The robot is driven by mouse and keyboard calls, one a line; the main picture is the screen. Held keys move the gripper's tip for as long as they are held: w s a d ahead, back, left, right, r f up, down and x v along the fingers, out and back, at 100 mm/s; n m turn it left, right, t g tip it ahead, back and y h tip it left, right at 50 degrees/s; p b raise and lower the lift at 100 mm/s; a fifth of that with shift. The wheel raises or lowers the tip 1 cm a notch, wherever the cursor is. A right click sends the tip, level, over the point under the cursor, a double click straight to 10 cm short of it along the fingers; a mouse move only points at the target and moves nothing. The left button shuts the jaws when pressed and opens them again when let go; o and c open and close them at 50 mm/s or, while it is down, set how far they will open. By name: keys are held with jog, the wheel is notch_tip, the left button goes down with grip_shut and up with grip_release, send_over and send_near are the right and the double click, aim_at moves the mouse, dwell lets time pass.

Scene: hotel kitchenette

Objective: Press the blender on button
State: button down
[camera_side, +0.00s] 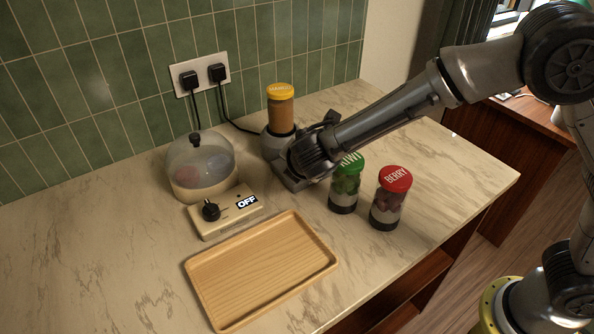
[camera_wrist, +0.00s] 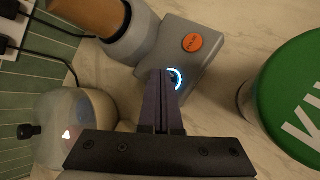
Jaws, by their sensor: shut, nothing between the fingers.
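The blender stands near the wall with an orange-brown jar (camera_side: 281,112) with a yellow lid on its round grey base (camera_side: 267,146). In the wrist view its grey control block (camera_wrist: 205,37) carries an orange button (camera_wrist: 192,43) with lettering too small to read. Beside that is a round button (camera_wrist: 177,78) with a lit blue-white ring. My gripper (camera_wrist: 160,73) is shut and empty. Its fingertips lie over the control block, right beside the lit ring and partly covering it. I cannot tell whether they touch the button. In the side view my wrist hides the buttons.
A green-lidded kiwi jar (camera_side: 345,184) stands close right of my gripper, with a red-lidded berry jar (camera_side: 391,198) beyond. A domed cooker (camera_side: 201,167), a control box reading OFF (camera_side: 226,216) and an empty wooden tray (camera_side: 205,290) are to the left and front. Cords run to the wall outlet (camera_side: 202,74).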

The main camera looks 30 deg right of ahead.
jog(key=shift+f, duration=0.4)
dwell(0.8)
jog(key=shift+r, duration=0.8)
jog(key=shift+r, duration=0.1)
jog(key=shift+r, duration=2.45)
